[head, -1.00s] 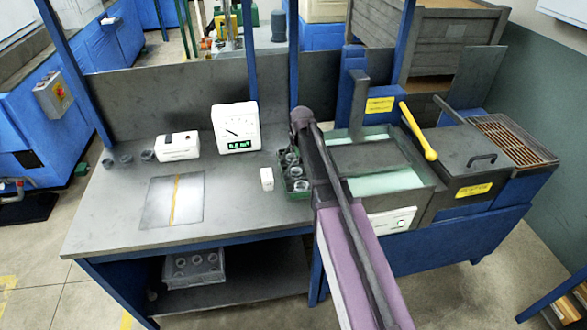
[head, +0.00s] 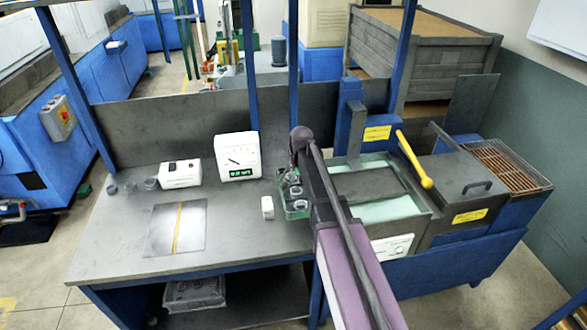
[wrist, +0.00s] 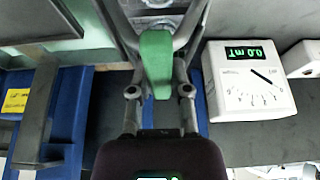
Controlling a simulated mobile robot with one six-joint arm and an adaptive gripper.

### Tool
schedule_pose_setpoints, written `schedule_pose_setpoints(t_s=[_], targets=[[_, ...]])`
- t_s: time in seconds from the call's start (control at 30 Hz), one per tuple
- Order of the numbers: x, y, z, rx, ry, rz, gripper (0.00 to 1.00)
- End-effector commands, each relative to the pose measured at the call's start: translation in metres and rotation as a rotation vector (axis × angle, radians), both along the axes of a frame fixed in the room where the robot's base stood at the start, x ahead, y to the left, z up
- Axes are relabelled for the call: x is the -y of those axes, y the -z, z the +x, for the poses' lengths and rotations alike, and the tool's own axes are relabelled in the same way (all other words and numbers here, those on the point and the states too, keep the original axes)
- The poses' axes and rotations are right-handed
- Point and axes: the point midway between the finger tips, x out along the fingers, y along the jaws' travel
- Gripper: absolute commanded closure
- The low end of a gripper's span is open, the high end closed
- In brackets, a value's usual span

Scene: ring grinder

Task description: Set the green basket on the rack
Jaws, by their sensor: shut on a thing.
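The green basket (head: 297,214) holds several grey metal rings and is at the right end of the grey workbench, beside the tank. My gripper (wrist: 157,75) is shut on the basket's green handle (wrist: 156,52), which stands between the fingers in the wrist view. My arm hides part of the basket in the head view. Whether the basket's bottom touches the bench is hard to tell. A rack of brown slats (head: 505,166) is at the far right, beyond the tank and a grey lidded box.
The open tank (head: 385,213) with pale green liquid is just right of the basket. A yellow lever (head: 413,160) and the lidded box (head: 460,180) lie between tank and rack. A white gauge (head: 237,157) and small white block (head: 267,207) stand left. Blue posts rise behind.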

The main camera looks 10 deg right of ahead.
Motion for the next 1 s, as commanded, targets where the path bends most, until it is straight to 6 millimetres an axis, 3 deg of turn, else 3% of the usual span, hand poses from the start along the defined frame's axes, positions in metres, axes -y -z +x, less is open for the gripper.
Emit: schedule_pose_setpoints(t_s=[0.1, 0.4, 1.0], targets=[[0.000, -0.018, 0.000, 0.001, 0.000, 0.000, 1.00], [0.000, -0.041, 0.000, 0.001, 0.000, 0.000, 1.00], [0.000, -0.050, 0.000, 0.001, -0.001, 0.000, 1.00]])
